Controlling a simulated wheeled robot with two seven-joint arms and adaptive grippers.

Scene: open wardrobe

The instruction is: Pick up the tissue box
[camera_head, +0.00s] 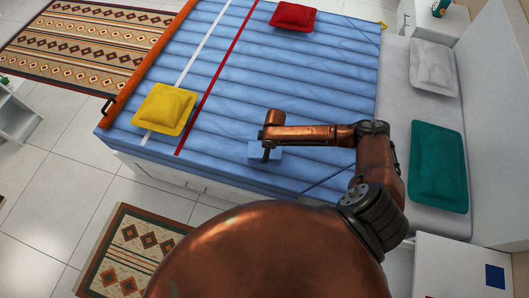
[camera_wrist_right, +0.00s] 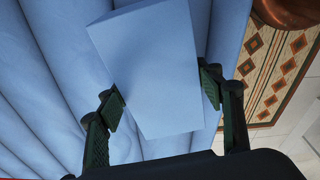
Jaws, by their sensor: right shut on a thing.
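The tissue box is a plain light blue box (camera_head: 257,152) near the front edge of the blue bed (camera_head: 290,75). My right gripper (camera_head: 268,152) is over it, its arm coming in from the right. In the right wrist view the box (camera_wrist_right: 150,55) lies between the two dark green fingers of the right gripper (camera_wrist_right: 162,95), which is shut on its sides. I cannot tell whether the box touches the bed or is slightly above it. My left gripper is not in view.
A yellow pillow (camera_head: 165,108) and a red pillow (camera_head: 293,16) lie on the bed. White (camera_head: 433,64) and teal (camera_head: 437,165) pillows lie at the right. An orange rail (camera_head: 150,62) runs along the left edge. The bed around the box is clear.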

